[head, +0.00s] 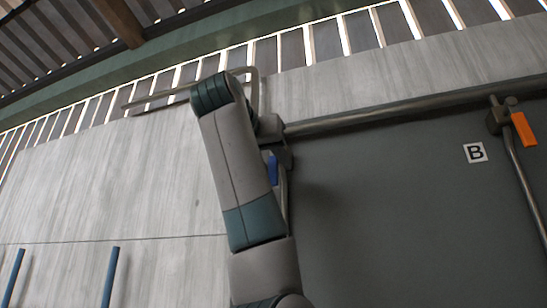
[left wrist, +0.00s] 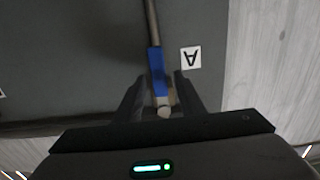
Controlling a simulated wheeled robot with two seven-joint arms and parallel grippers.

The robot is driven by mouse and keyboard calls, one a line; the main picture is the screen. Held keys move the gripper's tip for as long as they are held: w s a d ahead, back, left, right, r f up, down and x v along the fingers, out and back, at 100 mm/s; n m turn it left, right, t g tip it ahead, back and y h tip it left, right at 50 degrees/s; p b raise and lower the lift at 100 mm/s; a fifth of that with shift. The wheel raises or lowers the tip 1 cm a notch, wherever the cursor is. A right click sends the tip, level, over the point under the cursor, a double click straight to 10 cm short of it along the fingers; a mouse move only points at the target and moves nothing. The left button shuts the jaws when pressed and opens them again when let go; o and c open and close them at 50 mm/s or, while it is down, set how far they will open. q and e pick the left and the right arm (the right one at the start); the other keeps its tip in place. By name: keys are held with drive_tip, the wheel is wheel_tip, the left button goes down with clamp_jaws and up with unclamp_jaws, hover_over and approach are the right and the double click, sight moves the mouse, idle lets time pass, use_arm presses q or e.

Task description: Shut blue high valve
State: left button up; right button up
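The blue valve handle (head: 273,168) shows in the head view as a small blue piece beside my left arm, which hides part of the valve. In the left wrist view the blue handle (left wrist: 156,62) lies in line with a grey pipe, next to a label A (left wrist: 191,58). My left gripper (left wrist: 160,80) is open, with one dark finger on each side of the valve's end. I cannot tell whether either finger touches it. The left fingers are hidden behind the arm in the head view. My right gripper is in neither view.
An orange valve handle (head: 524,130) with a label B (head: 475,152) is at the right on the dark panel (head: 400,220). A thick horizontal pipe (head: 390,112) runs along the panel's top. Two blue posts (head: 110,278) stand at the lower left.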

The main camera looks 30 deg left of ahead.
use_arm(q)
drive_tip(key=shift+w+a, duration=0.1)
drive_tip(key=shift+w, duration=0.25)
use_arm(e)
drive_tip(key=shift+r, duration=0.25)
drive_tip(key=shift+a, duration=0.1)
use_arm(q)
clamp_jaws()
